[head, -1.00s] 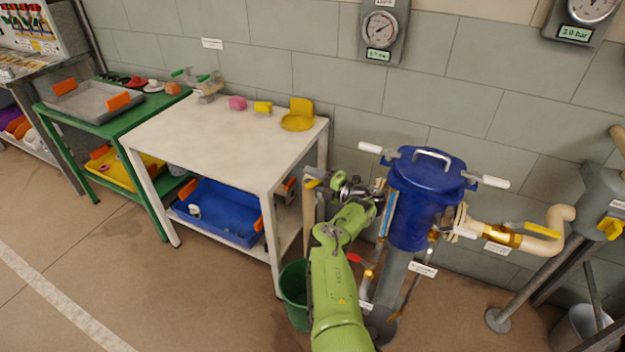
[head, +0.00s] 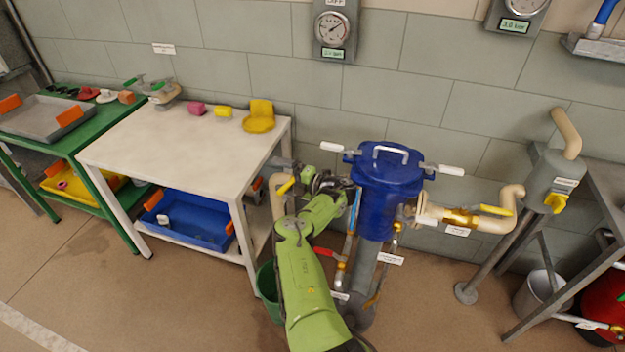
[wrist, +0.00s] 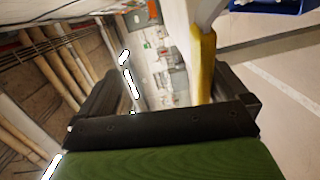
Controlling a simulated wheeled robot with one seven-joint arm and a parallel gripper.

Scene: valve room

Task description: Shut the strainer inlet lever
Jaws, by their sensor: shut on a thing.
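The strainer is a blue lidded pot (head: 385,190) on a grey stand, with a beige inlet pipe (head: 276,198) on its left. The yellow inlet lever (head: 286,186) shows at the left of my wrist, slanting up to the right. My gripper (wrist: 165,85) is shut on this lever. In the wrist view the yellow lever (wrist: 204,65) runs between the dark fingers, closer to the right one. My green arm and wrist hide the valve body and most of the fingers in the head view.
A yellow-handled outlet lever (head: 495,210) lies along the beige pipe right of the strainer. A small red lever (head: 322,251) and a green bucket (head: 267,285) are below my arm. A white table (head: 180,140) stands left. Open floor lies front left.

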